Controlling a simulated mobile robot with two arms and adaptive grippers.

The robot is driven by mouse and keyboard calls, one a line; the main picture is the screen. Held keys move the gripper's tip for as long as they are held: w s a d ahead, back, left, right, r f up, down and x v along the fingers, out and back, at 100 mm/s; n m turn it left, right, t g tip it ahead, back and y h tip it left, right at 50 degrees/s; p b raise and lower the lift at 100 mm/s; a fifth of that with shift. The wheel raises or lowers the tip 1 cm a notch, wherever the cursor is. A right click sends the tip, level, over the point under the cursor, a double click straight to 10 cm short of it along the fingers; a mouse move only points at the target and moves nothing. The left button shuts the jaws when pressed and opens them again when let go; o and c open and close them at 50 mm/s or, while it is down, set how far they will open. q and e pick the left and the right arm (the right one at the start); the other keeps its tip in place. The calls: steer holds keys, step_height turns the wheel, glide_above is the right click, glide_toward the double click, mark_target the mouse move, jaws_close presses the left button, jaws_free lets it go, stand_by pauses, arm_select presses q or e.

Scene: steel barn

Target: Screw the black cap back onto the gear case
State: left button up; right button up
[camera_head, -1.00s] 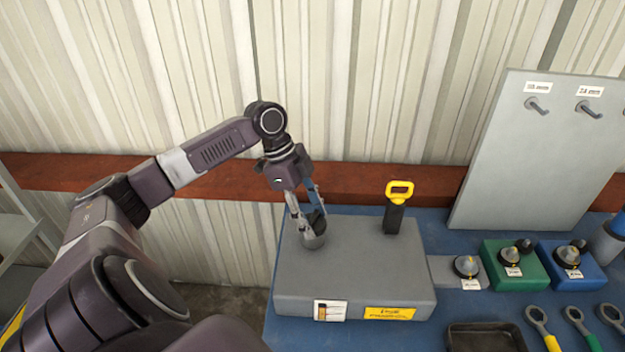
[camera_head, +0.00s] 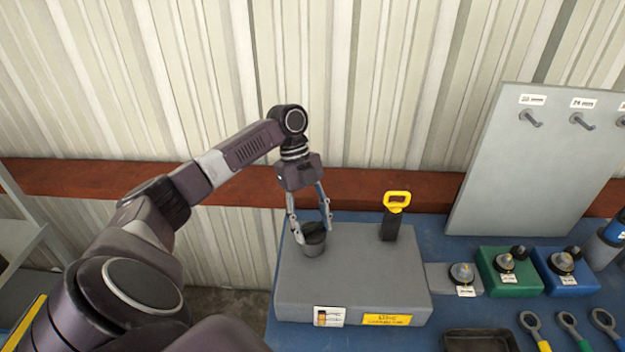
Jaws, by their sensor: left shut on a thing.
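The gear case (camera_head: 362,272) is a grey box on the blue bench, with labels on its front. A short grey neck (camera_head: 314,249) stands at the left of its top. The black cap (camera_head: 315,232) is at the top of this neck, between my fingers. I cannot tell whether it is seated or threaded. My left gripper (camera_head: 312,229) points down and is shut on the cap, one finger on each side. My right gripper is not in view.
A black stick with a yellow handle (camera_head: 397,200) stands upright on the case, right of the neck. Small coloured blocks with fittings (camera_head: 507,263), wrenches (camera_head: 568,325) and a dark tray (camera_head: 480,341) lie to the right. A grey hook panel (camera_head: 520,170) stands behind.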

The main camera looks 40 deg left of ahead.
arm_select(q)
steer(key=o, duration=1.2)
steer(key=c, duration=0.8)
step_height(320, 180, up, 3)
steer(key=p, duration=0.3)
steer(key=shift+w+a, duration=0.1)
steer(key=shift+r+b, duration=0.2)
steer(key=shift+b, duration=0.1)
steer(key=shift+r, duration=1.85)
steer(key=shift+f, duration=0.15)
